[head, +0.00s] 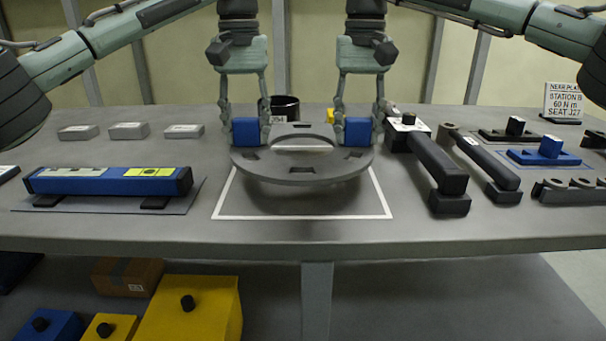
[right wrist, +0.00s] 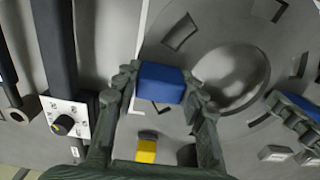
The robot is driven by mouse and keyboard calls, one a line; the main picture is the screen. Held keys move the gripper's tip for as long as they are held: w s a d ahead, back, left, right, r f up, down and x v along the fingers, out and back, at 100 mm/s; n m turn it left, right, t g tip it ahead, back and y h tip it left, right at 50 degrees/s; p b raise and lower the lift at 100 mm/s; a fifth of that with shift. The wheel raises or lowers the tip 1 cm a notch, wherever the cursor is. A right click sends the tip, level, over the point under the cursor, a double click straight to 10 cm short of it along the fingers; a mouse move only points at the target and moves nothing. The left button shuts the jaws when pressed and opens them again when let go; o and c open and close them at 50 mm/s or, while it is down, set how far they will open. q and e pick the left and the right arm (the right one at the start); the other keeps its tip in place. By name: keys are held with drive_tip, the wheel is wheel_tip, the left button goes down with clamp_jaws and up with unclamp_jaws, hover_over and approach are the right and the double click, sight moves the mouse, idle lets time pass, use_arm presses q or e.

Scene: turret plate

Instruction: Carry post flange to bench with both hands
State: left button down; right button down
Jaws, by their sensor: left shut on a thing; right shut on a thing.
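The post flange (head: 340,165) is a flat grey disc with dark slots and a central opening. It looks level and appears slightly above the bench (head: 120,220), with shadow below, over a white square outline (head: 300,217); exact clearance cannot be told. My left gripper (head: 246,134) is shut on the flange's left blue grip block. My right gripper (head: 358,134) is shut on the right blue block. In the right wrist view that blue block (right wrist: 160,82) sits between my right fingers, with the disc (right wrist: 212,30) beside it and my left gripper (right wrist: 298,115) at the right edge.
A blue level-like bar (head: 110,182) lies on a mat to the left. A long black-handled tool (head: 438,165) and a second bar tool (head: 485,162) lie close right. A dark cylinder (head: 285,107) stands behind the flange. Yellow (head: 195,310) and blue boxes sit below the bench.

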sight(248, 145)
use_arm(q)
drive_tip(key=shift+a, duration=0.1)
use_arm(e)
drive_tip(key=shift+d, duration=0.1)
